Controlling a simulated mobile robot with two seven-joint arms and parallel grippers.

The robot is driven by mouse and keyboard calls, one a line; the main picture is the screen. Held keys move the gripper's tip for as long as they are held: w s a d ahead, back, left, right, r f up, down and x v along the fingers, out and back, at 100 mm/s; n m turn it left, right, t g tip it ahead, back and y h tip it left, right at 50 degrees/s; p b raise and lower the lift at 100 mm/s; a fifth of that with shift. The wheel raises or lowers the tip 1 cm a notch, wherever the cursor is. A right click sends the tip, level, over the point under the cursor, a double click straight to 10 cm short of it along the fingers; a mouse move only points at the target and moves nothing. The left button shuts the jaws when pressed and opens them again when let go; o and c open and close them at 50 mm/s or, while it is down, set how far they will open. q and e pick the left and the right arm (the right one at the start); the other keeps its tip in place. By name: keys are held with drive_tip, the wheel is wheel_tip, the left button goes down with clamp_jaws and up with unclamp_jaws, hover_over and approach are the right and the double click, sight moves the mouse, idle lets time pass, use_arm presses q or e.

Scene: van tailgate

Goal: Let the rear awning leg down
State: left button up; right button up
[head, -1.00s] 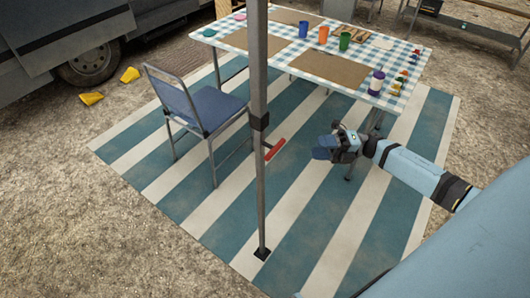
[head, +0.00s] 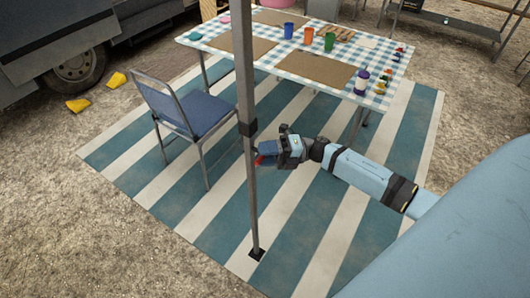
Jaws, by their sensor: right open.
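The awning leg (head: 245,95) is a grey upright pole just left of the middle. A dark collar (head: 248,128) sits partway up it, and its dark foot (head: 257,254) rests on the striped mat. A red lever (head: 259,160) sticks out from the leg just below the collar and is mostly hidden by my gripper. My right gripper (head: 267,153) comes in from the right and is open at the red lever. I cannot tell whether its fingers touch the lever. My left gripper is not in view.
A blue folding chair (head: 205,115) stands left of the leg. Behind is a table with a checked cloth (head: 380,98), cups, boards and a bottle (head: 361,81). The striped mat (head: 330,230) is clear around the foot. Two yellow wedges (head: 78,105) lie by the van wheel.

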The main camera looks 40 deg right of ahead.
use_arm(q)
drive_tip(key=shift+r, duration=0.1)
use_arm(e)
clamp_jaws()
use_arm(q)
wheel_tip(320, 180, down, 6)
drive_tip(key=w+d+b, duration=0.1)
drive_tip(key=b, duration=0.8)
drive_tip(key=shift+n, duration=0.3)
use_arm(e)
wheel_tip(320, 180, down, 12)
unclamp_jaws()
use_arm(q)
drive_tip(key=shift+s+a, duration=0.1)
